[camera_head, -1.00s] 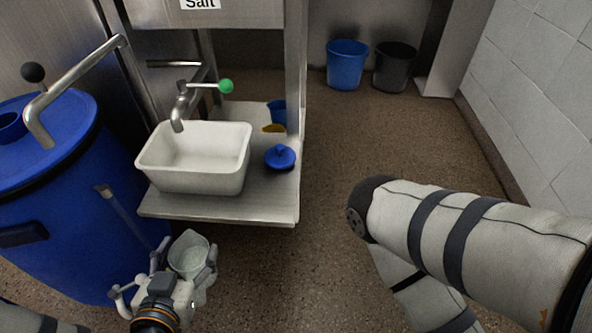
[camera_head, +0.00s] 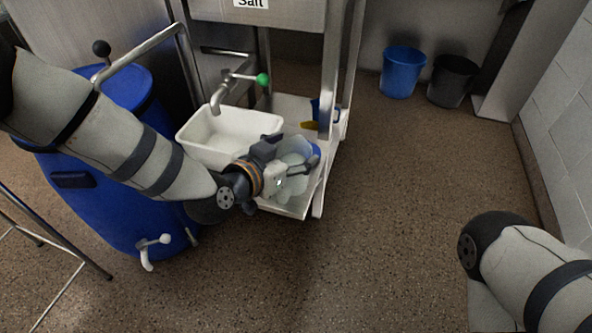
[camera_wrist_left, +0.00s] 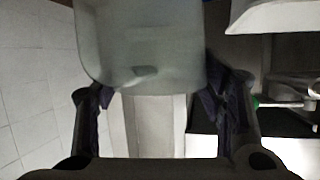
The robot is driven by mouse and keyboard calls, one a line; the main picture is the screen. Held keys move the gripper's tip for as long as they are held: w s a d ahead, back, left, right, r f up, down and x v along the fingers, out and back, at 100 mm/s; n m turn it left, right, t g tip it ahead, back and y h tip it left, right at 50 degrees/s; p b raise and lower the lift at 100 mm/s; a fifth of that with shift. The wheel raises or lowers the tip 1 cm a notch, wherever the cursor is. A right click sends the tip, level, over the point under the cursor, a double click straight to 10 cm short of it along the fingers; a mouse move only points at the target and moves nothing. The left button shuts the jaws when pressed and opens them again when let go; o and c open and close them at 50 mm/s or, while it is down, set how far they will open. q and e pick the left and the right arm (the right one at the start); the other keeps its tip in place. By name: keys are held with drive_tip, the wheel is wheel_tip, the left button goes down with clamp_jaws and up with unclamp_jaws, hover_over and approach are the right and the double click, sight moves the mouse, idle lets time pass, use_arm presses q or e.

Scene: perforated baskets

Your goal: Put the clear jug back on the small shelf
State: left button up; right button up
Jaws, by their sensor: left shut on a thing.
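The clear jug (camera_head: 293,152) is held by my left gripper (camera_head: 295,172) over the front right part of the small shelf (camera_head: 288,206). I cannot tell whether its base touches the shelf. In the left wrist view the jug (camera_wrist_left: 145,45) is a pale, see-through body between the two fingers of the left gripper (camera_wrist_left: 160,100). The blue lid (camera_head: 316,151) on the shelf is partly hidden behind the jug and gripper. My right gripper is out of view; only part of that arm shows at the lower right.
A white basin (camera_head: 210,137) fills the shelf's left side, close to the gripper. A tap with a green knob (camera_head: 263,80) hangs over it. A blue cup (camera_head: 316,108) and a yellow item (camera_head: 309,125) sit further back. A metal post (camera_head: 332,100) stands at the shelf's right. A blue barrel (camera_head: 110,210) is left.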

sight(298, 162)
use_arm(q)
drive_tip(key=shift+w+d+f+b, duration=0.2)
drive_tip(key=shift+w+f+b, duration=0.1)
drive_tip(key=shift+w+f, duration=0.7)
wheel_tip(298, 162, down, 4)
drive_tip(key=shift+w+r+b, duration=0.1)
drive_tip(key=shift+r+b, duration=0.05)
drive_tip(key=shift+b, duration=0.5)
drive_tip(key=shift+d+r, duration=0.1)
drive_tip(key=shift+r, duration=0.1)
drive_tip(key=o, duration=1.9)
drive_tip(key=shift+f, duration=0.25)
drive_tip(key=shift+r, duration=0.1)
